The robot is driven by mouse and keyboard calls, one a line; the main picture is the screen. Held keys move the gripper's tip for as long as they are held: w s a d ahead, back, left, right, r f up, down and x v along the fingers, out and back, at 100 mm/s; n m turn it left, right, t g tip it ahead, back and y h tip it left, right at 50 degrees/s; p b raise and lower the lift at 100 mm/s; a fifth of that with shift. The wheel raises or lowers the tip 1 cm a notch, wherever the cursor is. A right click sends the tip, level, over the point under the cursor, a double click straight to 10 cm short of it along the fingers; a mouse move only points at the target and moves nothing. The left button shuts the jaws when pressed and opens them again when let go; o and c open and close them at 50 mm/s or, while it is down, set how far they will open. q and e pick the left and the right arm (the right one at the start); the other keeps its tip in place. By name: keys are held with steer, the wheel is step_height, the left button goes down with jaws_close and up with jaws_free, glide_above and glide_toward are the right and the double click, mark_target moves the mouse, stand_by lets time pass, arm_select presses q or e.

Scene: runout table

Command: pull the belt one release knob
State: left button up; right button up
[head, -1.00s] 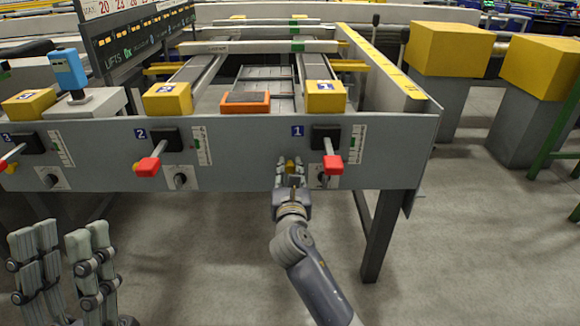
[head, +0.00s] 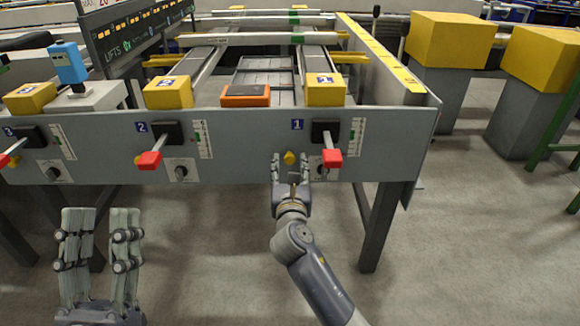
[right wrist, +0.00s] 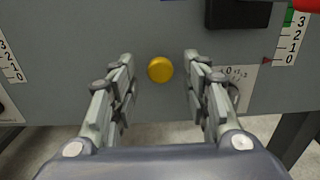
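The belt one release knob is a small round yellow knob (head: 290,157) on the grey front panel (head: 235,150), just below the "1" label and left of the red-handled lever (head: 331,157). My left gripper (head: 100,218) is open and empty at the lower left, away from the panel.
A black dial (right wrist: 233,92) sits close right of my right gripper. A second red-handled lever (head: 150,160) is at station 2. Yellow blocks (head: 168,93) and an orange-framed box (head: 245,96) stand above the panel. The floor in front is clear.

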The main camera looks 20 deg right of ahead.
steer(key=v, duration=1.2)
stand_by(0.3)
